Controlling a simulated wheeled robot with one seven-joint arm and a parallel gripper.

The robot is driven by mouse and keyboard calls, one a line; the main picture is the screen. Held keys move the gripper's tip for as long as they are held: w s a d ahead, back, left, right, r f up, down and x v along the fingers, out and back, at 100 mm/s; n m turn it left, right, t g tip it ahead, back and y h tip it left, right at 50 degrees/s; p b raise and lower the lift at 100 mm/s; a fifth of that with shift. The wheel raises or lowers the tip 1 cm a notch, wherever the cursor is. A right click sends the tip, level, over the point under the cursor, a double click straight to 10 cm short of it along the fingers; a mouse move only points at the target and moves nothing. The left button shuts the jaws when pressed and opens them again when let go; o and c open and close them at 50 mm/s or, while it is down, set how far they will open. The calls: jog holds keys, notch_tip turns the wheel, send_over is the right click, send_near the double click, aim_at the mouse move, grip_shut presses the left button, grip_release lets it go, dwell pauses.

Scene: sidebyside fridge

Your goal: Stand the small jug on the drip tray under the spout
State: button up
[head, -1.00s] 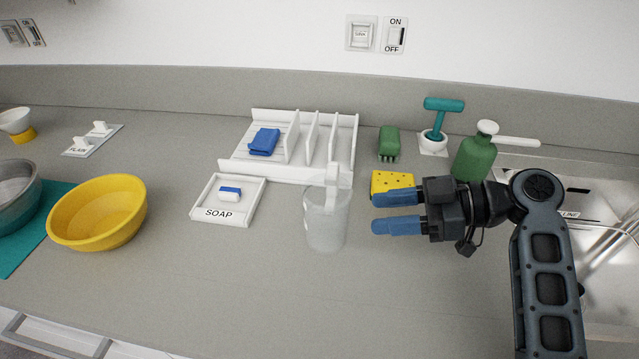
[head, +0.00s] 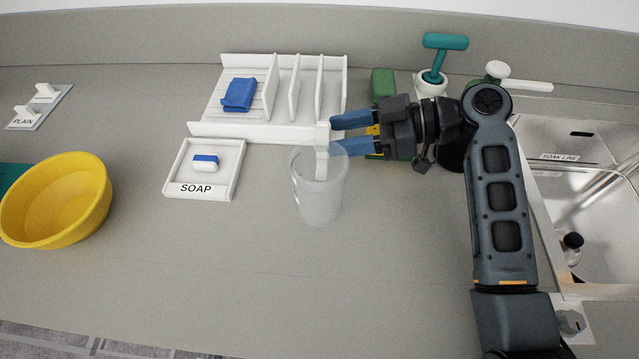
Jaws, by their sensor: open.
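The small jug (head: 319,197) is a clear see-through vessel standing upright on the grey counter, in the middle of the head view. Its pale handle (head: 322,140) rises at the back of the rim. My gripper (head: 334,136) is open, with its two blue fingertips just right of the handle. Whether they touch the handle cannot be told. No drip tray or spout can be made out in this view.
A white slotted rack (head: 258,131) with a blue cloth (head: 238,95) stands behind the jug. A soap tray (head: 233,174) is left of it, a yellow bowl (head: 60,200) farther left. A sink (head: 590,190) is right. The counter in front is clear.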

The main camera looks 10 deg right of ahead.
aim_at(323, 138)
jog(key=shift+x, duration=2)
jog(key=shift+c, duration=0.3)
jog(key=shift+s, duration=0.1)
grip_shut()
